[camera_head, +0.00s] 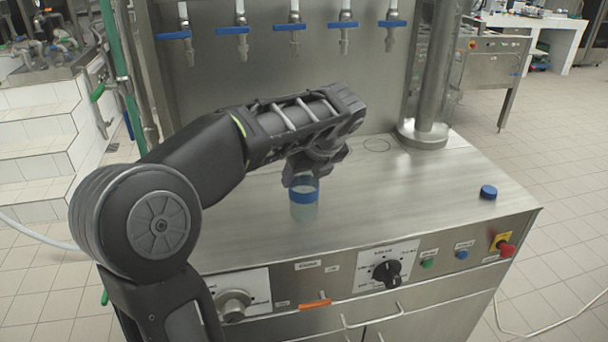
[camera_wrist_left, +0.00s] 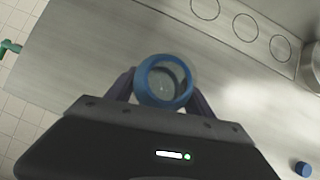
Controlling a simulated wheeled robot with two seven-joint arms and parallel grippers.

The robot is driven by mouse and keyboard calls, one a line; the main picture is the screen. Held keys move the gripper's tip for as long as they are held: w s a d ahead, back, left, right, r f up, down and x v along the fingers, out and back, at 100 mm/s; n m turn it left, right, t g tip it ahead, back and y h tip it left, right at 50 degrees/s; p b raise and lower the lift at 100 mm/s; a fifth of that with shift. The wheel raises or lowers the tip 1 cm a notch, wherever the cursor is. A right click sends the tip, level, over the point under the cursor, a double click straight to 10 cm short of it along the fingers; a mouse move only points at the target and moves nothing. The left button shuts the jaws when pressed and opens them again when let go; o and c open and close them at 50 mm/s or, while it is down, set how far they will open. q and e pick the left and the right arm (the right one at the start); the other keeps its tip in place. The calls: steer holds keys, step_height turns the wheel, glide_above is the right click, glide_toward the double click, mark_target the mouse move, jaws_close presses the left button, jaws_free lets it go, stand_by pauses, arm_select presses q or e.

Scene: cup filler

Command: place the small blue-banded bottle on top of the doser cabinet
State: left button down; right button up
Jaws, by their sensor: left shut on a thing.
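The small blue-banded bottle (camera_head: 304,205) is clear with a blue band at its top. It is upright at the doser cabinet's steel top (camera_head: 400,210), near the middle; I cannot tell whether its base touches the surface. My left gripper (camera_head: 303,179) reaches down from above and is shut on the bottle near its blue band. In the left wrist view the bottle's open blue rim (camera_wrist_left: 163,81) sits between the two fingers (camera_wrist_left: 163,90), and I look down into it. The right gripper is not in view.
A blue cap (camera_head: 488,192) lies on the top at the right. A steel column (camera_head: 424,134) stands behind it. Several blue-handled taps (camera_head: 294,27) hang along the back panel. Knobs and a red button (camera_head: 507,250) are on the front. The top is bare around the bottle.

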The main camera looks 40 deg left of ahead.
arm_select(q)
steer(key=shift+f, duration=0.1)
steer(key=shift+c, duration=1.9)
jaws_free()
steer(key=p+v, duration=0.3)
steer(key=v, duration=0.9)
steer(key=shift+r+p, duration=0.2)
steer(key=shift+p, duration=0.2)
